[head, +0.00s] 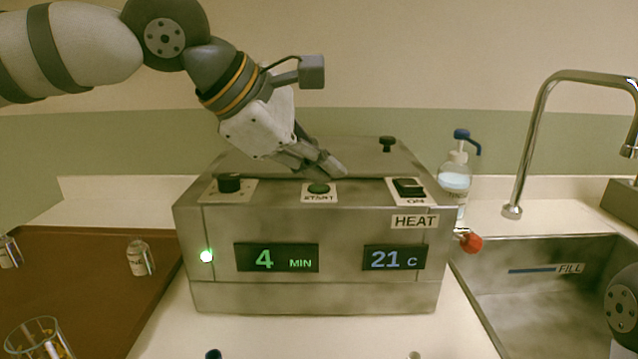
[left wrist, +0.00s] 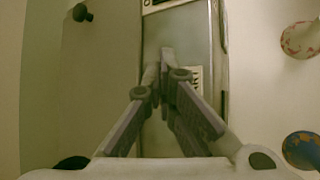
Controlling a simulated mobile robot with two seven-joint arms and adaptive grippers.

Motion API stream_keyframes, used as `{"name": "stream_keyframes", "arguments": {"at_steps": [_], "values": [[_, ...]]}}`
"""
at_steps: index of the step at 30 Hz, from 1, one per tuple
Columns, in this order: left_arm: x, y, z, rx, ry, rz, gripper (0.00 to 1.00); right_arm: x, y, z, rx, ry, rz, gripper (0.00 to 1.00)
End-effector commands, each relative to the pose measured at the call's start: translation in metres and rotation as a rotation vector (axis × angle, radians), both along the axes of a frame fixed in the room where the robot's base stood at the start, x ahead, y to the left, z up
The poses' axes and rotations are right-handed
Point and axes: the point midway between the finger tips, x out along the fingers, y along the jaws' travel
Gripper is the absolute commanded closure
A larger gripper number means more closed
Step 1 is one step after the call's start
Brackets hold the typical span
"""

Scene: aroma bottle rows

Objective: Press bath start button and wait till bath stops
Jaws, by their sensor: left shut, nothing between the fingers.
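The steel bath (head: 320,297) stands on the counter in the head view. Its green START button (head: 318,188) is on the top front ledge. The left display (head: 277,257) reads 4 MIN and the right display (head: 394,257) reads 21 C. In the left wrist view the shut fingers (left wrist: 166,62) point along the bath's ledge, partly hiding the START label. My right gripper is not in view.
A black knob (head: 229,183) and an ON switch (head: 408,187) flank the button. A lid with a black knob (head: 387,144) covers the bath. A pump bottle (head: 456,172), faucet (head: 550,105) and sink (head: 540,290) are right. A brown tray (head: 85,285) with small bottles is left.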

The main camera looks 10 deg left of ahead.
Motion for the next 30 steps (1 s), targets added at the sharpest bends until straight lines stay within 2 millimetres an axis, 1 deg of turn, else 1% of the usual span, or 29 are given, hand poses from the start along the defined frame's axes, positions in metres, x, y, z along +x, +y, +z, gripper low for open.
{"name": "stream_keyframes", "arguments": {"at_steps": [7,17,30], "values": [[0.0,0.0,0.013,0.0,-0.001,0.001,1.0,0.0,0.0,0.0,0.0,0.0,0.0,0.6],[0.0,0.0,0.017,-0.001,-0.001,0.0,1.0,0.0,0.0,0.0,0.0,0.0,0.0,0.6],[0.0,0.0,0.059,0.0,-0.002,0.0,1.0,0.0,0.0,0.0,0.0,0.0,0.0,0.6]]}}
